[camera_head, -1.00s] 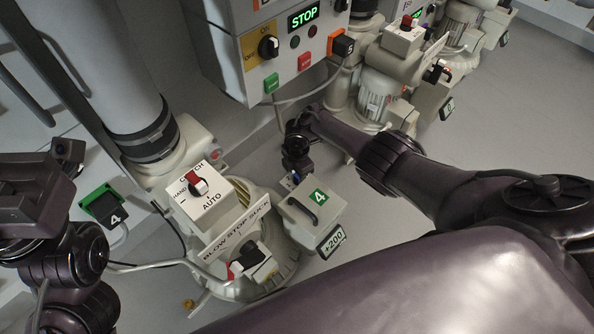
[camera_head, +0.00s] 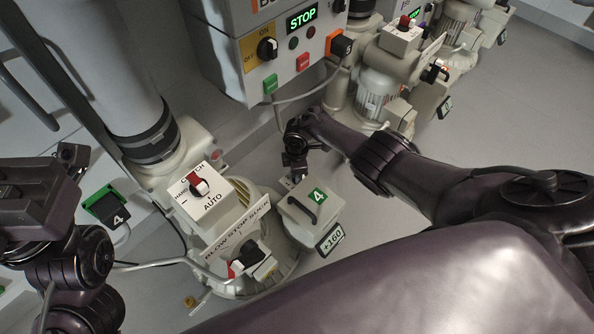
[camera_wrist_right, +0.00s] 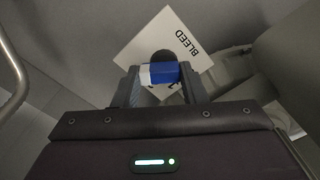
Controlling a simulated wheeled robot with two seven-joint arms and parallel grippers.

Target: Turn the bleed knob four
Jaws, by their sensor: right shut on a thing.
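The bleed knob (camera_wrist_right: 163,73), with a blue and a white part, shows in the right wrist view in front of a white plate marked BLEED (camera_wrist_right: 180,42). The fingers of my right gripper (camera_wrist_right: 160,86) are shut on it, one on each side. In the head view my right gripper (camera_head: 292,178) is beside the box marked 4 (camera_head: 325,211), whose small display (camera_head: 331,240) reads +160. The knob is hard to make out in the head view. My left gripper (camera_head: 40,190) is at the left edge, away from the blower, and its fingers are unclear.
The selector box with a red and white knob (camera_head: 198,187) points near HAND. A black knob (camera_head: 250,252) sits on the BLOW STOP SUCK panel. A control cabinet (camera_head: 243,92) showing STOP hangs behind. More blowers (camera_head: 385,85) stand at back right. Grey floor is clear at right.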

